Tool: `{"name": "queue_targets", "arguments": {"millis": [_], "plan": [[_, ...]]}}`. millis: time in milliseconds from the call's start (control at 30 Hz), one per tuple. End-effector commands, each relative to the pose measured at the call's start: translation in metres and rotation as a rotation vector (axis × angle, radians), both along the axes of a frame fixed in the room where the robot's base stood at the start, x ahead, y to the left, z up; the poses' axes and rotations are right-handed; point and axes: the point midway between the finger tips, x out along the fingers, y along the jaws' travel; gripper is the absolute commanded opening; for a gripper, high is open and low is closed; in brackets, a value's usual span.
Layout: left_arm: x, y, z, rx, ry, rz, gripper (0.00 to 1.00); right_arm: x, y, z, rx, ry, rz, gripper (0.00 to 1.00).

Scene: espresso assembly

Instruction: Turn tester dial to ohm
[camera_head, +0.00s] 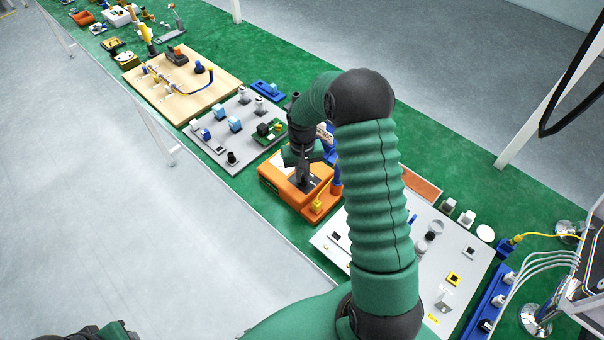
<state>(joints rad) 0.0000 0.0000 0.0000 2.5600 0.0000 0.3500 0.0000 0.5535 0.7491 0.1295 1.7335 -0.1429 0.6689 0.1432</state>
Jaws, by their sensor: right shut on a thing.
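The orange tester (281,182) sits on the green bench in the middle of the view, with a dark panel on its top. My right arm reaches over it from the lower right. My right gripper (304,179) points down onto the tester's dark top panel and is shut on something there. The dial is hidden by the gripper, so its setting cannot be read. A yellow plug (317,204) and a blue probe (337,178) stand at the tester's right side.
A grey board with small parts (215,155) and a wooden board with a yellow cable (150,97) lie to the left. A light panel with components (470,262) lies to the right, partly behind my arm. A blue strip with white cables (486,312) is at the lower right.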

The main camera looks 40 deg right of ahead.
Motion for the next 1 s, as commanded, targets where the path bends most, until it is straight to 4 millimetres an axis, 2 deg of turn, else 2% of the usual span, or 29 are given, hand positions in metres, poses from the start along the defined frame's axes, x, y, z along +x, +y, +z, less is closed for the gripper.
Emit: {"name": "queue_targets", "arguments": {"millis": [267, 1000], "plan": [[0.000, 0.000, 0.008, 0.000, 0.000, 0.000, 0.36, 0.002, -0.001, 0.002, -0.003, -0.004, -0.172, 0.00], [0.000, 0.000, 0.033, 0.000, 0.000, 0.000, 0.36, 0.002, -0.001, 0.002, -0.002, -0.007, -0.823, 0.00]]}}
